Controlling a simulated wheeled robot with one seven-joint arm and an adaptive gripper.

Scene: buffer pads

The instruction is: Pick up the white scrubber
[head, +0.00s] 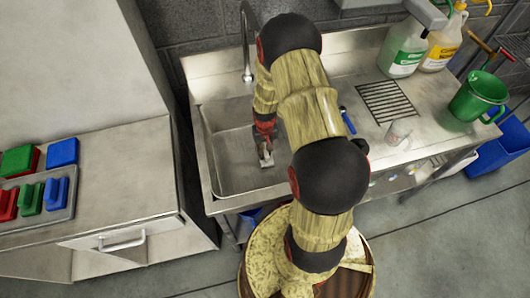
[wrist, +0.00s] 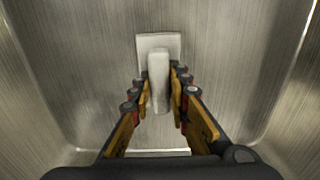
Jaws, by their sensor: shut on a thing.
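The white scrubber (wrist: 158,45) shows in the wrist view as a pale flat pad with a raised handle between my fingers. It is down in the metal sink basin, close to its floor; I cannot tell whether it touches the floor. My gripper (wrist: 159,92) is shut on the scrubber's handle, one finger on each side. In the head view my gripper (head: 266,150) reaches down into the sink (head: 230,165), and a small pale part of the scrubber (head: 267,160) shows below it. My arm hides the right part of the sink.
Sink walls surround my gripper, and a faucet (head: 247,40) stands behind. A tray of coloured scrubbers (head: 40,200) sits at left.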

